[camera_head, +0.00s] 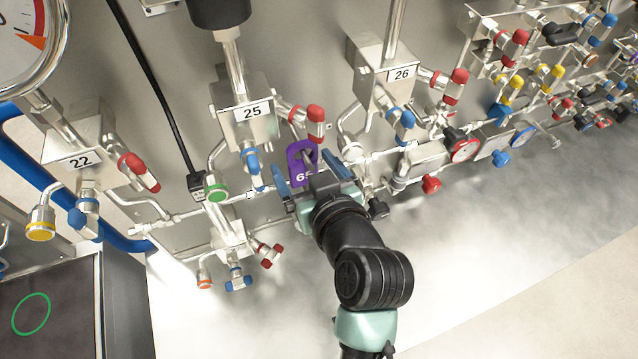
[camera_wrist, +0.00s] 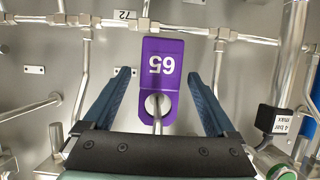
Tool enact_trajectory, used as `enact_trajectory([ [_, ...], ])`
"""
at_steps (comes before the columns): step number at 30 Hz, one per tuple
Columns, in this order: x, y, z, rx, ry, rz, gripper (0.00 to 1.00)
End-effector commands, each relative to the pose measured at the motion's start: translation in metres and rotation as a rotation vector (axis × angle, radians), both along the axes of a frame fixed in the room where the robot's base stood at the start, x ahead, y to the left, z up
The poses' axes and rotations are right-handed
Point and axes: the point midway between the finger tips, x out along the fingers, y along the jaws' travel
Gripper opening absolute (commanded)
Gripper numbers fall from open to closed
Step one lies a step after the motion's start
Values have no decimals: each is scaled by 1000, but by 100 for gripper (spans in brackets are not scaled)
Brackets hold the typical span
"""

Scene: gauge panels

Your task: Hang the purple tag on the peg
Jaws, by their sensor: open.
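The purple tag (camera_head: 296,161), marked 65, is at the panel below block 25 in the head view. In the wrist view the purple tag (camera_wrist: 160,65) appears upside down, with its round hole towards my gripper. The metal peg (camera_wrist: 157,122) runs through this hole, so the tag is around the peg. My gripper (camera_head: 318,172) is open, and in the wrist view its blue fingers (camera_wrist: 159,76) stand apart on both sides of the tag, with visible gaps. The lower part of the tag is partly hidden by my gripper in the head view.
Pipes and valves with red, blue and green (camera_head: 216,193) caps crowd the panel around the tag. Block 25 (camera_head: 250,113) is above left and block 26 (camera_head: 402,74) above right. The pale floor (camera_head: 500,215) in front of the panel is clear.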

Motion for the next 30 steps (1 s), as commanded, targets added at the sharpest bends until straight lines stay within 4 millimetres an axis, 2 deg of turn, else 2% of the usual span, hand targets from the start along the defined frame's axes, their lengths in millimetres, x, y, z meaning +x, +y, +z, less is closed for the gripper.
enact_trajectory([
  [8, -44, -15, 15, -3, -2, -3, 91],
  [15, -90, -29, 41, -1, 4, -2, 91],
  [22, -103, -33, 47, 1, 4, 0, 91],
  [30, -107, -35, 46, 0, 1, 0, 91],
])
